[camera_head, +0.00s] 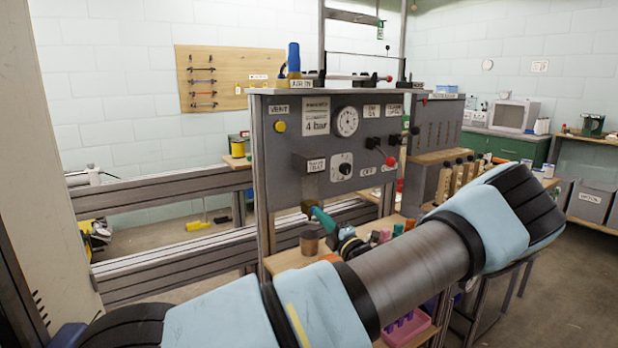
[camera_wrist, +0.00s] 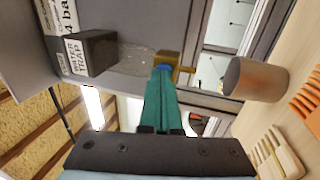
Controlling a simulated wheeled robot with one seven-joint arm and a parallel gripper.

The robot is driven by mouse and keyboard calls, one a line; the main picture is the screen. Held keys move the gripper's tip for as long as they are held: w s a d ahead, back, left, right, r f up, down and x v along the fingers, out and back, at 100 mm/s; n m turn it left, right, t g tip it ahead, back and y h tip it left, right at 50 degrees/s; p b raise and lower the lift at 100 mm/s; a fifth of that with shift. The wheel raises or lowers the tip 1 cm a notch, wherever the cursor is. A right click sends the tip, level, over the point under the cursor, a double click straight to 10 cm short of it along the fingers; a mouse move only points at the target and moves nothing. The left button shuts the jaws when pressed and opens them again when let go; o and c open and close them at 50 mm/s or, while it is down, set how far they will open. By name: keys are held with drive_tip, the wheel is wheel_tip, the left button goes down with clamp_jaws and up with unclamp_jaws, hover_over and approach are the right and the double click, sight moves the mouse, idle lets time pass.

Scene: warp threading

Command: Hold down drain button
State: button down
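The water trap, a dark box labelled WATER TRAP (camera_wrist: 98,55), is on the grey panel. It also shows in the head view (camera_head: 315,165). A clear bowl (camera_wrist: 135,58) leads from it to a brass drain fitting (camera_wrist: 168,60). A small blue part, seemingly the drain button (camera_wrist: 164,68), shows at the fitting's end. My gripper (camera_wrist: 163,78) has teal fingers closed together, tips at the blue part and apparently touching it. They mostly cover it, so how far it is pressed is unclear. My gripper (camera_head: 318,213) also shows below the brass fitting in the head view.
A metal cup (camera_head: 309,243) stands on the wooden bench just below my gripper, beside orange and pale combs (camera_wrist: 303,100). The panel carries a gauge (camera_head: 347,121), a yellow button (camera_head: 280,127) and several black knobs. Aluminium rails (camera_head: 160,190) lie to the left.

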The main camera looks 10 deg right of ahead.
drive_tip(key=r+b+v, duration=0.1)
drive_tip(key=v, duration=0.5)
drive_tip(key=shift+s+d+r+b, duration=0.25)
drive_tip(key=shift+s+b, duration=0.1)
drive_tip(key=shift+s, duration=0.15)
idle(0.3)
